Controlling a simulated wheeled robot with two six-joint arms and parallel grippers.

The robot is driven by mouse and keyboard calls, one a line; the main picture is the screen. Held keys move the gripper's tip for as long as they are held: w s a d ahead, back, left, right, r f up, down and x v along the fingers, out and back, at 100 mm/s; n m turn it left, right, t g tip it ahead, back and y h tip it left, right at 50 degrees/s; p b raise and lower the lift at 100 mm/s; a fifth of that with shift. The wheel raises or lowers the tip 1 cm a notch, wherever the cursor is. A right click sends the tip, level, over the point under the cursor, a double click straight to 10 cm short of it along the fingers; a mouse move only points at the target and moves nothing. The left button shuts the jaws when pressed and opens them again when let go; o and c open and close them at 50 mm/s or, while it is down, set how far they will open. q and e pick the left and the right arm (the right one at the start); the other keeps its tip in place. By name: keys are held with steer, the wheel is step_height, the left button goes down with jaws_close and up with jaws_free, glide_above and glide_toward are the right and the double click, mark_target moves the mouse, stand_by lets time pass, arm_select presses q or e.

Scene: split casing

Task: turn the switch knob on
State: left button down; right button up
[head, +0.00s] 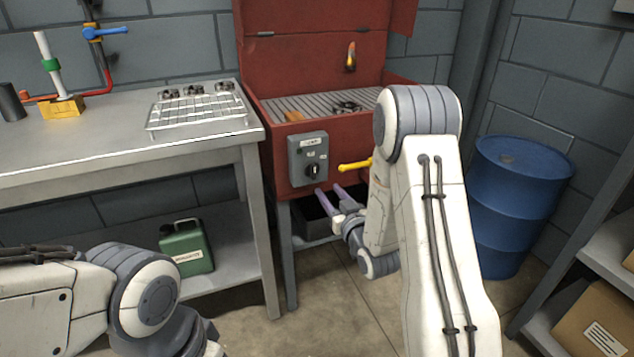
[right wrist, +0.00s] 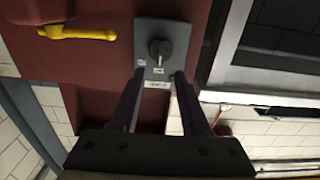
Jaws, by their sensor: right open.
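The switch knob (head: 313,170) is black and sits on a grey switch box on the front of the red cabinet (head: 285,180). It also shows in the right wrist view (right wrist: 159,48), where the picture is turned over. My right gripper (head: 328,192) is open and empty, its two fingers pointing at the switch box, just below and to the right of the knob in the head view. In the right wrist view the knob lies beyond the fingertips, roughly between their lines; contact is not visible. My left arm shows at lower left; its gripper is out of view.
A yellow handle (head: 355,165) sticks out of the cabinet right of the switch box. A grey workbench (head: 120,150) with a wire rack (head: 198,110) stands left. A blue drum (head: 518,200) and a shelf with cardboard boxes stand right. A green canister (head: 187,248) sits below the bench.

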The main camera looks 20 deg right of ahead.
mark_target(315, 172)
steer(key=w, duration=0.9)
steer(key=shift+a, duration=0.2)
jaws_close()
